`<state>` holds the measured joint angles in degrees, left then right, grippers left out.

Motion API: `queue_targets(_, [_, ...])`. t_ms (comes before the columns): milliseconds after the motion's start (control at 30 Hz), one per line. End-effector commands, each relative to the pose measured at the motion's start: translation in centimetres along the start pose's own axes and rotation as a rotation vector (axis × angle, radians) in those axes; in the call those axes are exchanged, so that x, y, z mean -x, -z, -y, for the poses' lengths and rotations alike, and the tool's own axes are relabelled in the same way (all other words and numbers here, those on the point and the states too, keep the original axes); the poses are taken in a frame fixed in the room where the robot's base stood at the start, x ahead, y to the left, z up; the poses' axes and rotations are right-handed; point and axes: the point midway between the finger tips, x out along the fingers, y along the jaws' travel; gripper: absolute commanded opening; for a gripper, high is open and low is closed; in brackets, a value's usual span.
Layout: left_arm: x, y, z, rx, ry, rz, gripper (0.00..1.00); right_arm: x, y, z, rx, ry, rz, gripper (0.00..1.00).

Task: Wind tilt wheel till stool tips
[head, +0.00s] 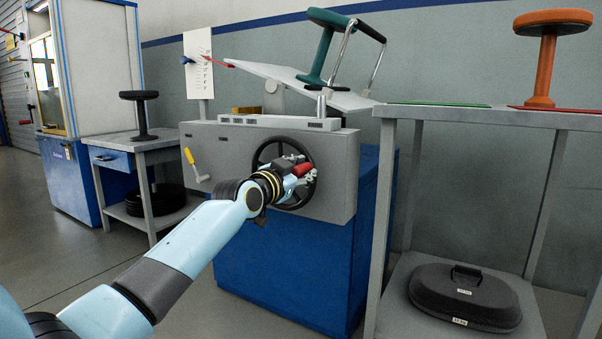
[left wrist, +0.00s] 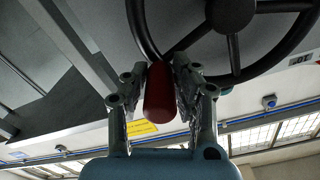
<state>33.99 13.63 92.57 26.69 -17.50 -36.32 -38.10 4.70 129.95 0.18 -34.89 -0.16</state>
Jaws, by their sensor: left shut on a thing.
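The black tilt wheel (head: 262,149) is on the front of a grey machine housing (head: 222,150). My left gripper (head: 304,177) is shut on the wheel's red handle (head: 302,169), at the right side of the wheel. In the left wrist view both fingers of my gripper (left wrist: 160,84) flank the red handle (left wrist: 159,97), with the wheel hub (left wrist: 231,15) above. The green stool (head: 322,50) leans to the right on the tilted pale plate (head: 272,70), close to a dark bar on chrome posts (head: 369,31). My right gripper is out of view.
A marked sheet (head: 199,60) with a red pointer (head: 218,62) stands behind. A grey table (head: 480,116) at right bears an orange stool (head: 545,60). A black stool (head: 140,110) stands at left.

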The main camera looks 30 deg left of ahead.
Motion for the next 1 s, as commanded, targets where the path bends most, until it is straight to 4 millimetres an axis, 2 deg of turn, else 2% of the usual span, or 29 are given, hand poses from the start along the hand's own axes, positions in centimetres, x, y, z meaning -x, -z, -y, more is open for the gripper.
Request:
queue_targets(267, [0.0, 0.0, 0.0, 0.0, -0.001, 0.002, 0.0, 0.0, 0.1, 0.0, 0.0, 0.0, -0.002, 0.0])
queue_targets(300, [0.0, -0.1, 0.0, 0.0, -0.001, 0.002, 0.31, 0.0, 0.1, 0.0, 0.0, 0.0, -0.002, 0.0])
queue_targets(433, [0.0, 0.0, 0.0, 0.0, -0.001, 0.002, 0.48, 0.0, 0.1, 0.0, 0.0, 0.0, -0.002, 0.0])
queue_targets(767, [0.4, 0.0, 0.0, 0.0, -0.001, 0.001, 0.49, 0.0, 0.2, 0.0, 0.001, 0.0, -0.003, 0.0])
queue_targets(867, [1.7, -0.1, 0.0, -0.003, -0.001, 0.003, 0.49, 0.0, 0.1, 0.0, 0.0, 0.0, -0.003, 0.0])
queue_targets(1000, [4.7, -0.2, 0.0, -0.005, -0.002, 0.004, 0.49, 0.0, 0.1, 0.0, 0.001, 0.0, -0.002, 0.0])
